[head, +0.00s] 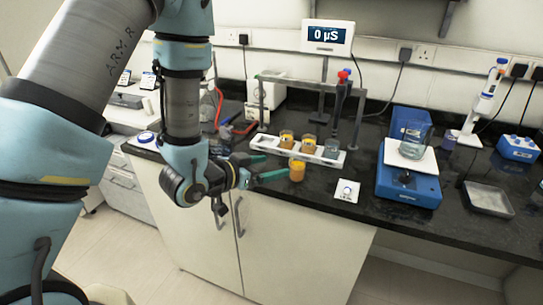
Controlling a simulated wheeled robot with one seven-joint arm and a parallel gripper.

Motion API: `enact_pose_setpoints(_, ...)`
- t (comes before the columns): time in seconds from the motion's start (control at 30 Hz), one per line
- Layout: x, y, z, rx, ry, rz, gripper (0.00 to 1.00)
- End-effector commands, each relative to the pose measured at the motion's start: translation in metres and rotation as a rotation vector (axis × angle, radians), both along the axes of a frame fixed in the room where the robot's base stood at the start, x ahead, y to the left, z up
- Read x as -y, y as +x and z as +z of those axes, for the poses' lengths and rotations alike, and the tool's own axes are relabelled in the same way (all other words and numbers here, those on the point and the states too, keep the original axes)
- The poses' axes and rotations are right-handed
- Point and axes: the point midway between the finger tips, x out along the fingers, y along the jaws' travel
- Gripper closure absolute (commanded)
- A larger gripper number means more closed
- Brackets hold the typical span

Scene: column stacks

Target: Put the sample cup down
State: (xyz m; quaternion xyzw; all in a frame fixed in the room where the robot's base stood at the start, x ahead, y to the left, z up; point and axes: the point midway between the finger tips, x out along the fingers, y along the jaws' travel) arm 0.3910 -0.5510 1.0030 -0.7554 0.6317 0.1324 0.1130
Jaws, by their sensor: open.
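A sample cup with amber contents (297,171) appears upright on the black bench top, near its front edge and in front of the white rack (352,160). My gripper (277,167) has its green fingers spread, just left of this cup. I cannot tell whether a fingertip touches the cup. In the rack stand two more amber cups, a left one (286,139) and a middle one (309,144), and a grey-blue cup (332,149) at the right.
A small white button box (346,190) sits right of the cup. A blue balance (407,186) bearing a glass beaker (415,141) stands farther right, with a grey tray (488,199) beyond. A grey frame (300,82) rises behind the rack. A meter (327,37) on the wall reads 0 µS.

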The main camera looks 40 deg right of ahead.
Motion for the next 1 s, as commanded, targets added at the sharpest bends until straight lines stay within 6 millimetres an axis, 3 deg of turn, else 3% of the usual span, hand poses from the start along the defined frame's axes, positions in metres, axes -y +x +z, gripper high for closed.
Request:
enact_pose_setpoints(0.37, -0.003, 0.002, 0.001, 0.002, 0.002, 0.008, 0.15)
enact_pose_setpoints(0.47, -0.012, 0.020, 0.001, 0.005, 0.041, 0.056, 0.15)
enact_pose_setpoints(0.57, -0.038, 0.059, 0.003, 0.001, 0.133, 0.176, 0.15)
enact_pose_setpoints(0.7, -0.111, 0.122, 0.008, -0.059, 0.321, 0.424, 0.15)
enact_pose_setpoints(0.8, -0.175, 0.148, 0.015, -0.148, 0.449, 0.606, 0.15)
enact_pose_setpoints(0.9, -0.240, 0.155, 0.024, -0.272, 0.560, 0.776, 0.15)
enact_pose_setpoints(1.0, -0.299, 0.144, 0.036, -0.424, 0.649, 0.924, 0.15)
